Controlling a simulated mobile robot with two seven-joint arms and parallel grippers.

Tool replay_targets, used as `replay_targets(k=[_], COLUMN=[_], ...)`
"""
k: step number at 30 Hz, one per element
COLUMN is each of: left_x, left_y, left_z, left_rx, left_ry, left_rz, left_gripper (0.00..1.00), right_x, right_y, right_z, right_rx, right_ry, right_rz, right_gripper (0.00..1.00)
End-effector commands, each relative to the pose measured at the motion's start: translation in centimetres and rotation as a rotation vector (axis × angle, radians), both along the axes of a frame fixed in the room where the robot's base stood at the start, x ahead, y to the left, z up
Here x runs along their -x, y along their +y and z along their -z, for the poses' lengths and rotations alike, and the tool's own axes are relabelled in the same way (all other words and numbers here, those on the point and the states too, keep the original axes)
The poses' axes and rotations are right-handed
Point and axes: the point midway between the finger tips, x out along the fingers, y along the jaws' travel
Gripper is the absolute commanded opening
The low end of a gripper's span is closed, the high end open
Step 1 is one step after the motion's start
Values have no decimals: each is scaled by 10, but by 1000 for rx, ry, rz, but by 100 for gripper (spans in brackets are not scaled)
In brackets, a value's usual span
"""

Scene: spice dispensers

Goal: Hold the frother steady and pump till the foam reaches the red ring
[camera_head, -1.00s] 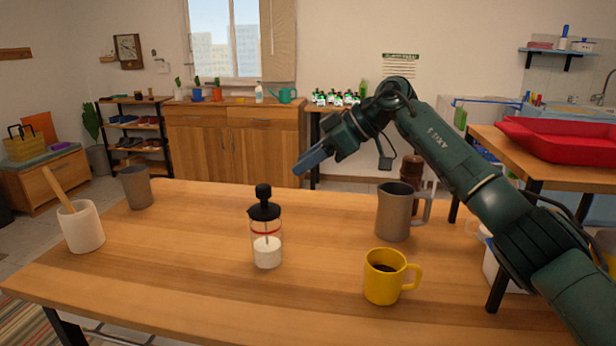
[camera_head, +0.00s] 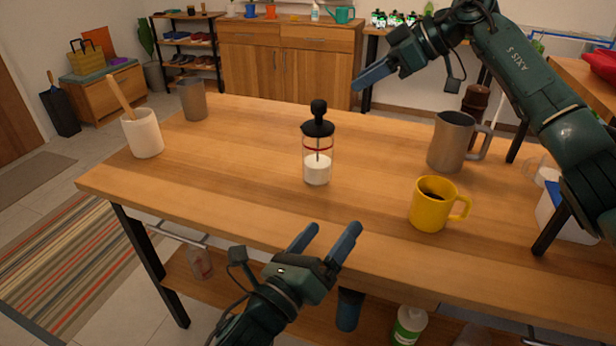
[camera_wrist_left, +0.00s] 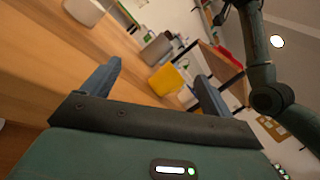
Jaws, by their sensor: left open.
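The frother (camera_head: 317,168) stands upright on the wooden table, a clear glass cylinder with a black lid and a black pump knob on top. White liquid fills its lower part, and its top lies below the red ring (camera_head: 318,149). My left gripper (camera_head: 331,230) is open and empty, in front of the table's near edge and apart from the frother. My right gripper (camera_head: 358,86) is beyond the frother, up and to its right, touching nothing. Its fingers overlap in the head view, so their opening is unclear.
A yellow mug (camera_head: 427,212) with dark liquid and a grey pitcher (camera_head: 448,143) stand right of the frother. A white crock (camera_head: 144,137) with a wooden handle and a grey cup (camera_head: 194,101) stand left. The table around the frother is clear.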

Motion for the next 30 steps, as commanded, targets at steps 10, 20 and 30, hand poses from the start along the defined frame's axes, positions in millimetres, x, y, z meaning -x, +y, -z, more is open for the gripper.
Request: replay_targets(k=[10,20,30], left_x=[-109,-143,-205], left_y=[9,30,19], left_z=[-25,-19,-19], left_rx=[-665,-689,-685], left_ry=[-151,-70,-70], left_rz=[-409,-489,-486], left_gripper=[86,86,86], right_x=[0,0,0], right_y=[0,0,0], right_z=[0,0,0], right_rx=[0,0,0], right_ry=[0,0,0], right_rz=[0,0,0], right_gripper=[36,36,36])
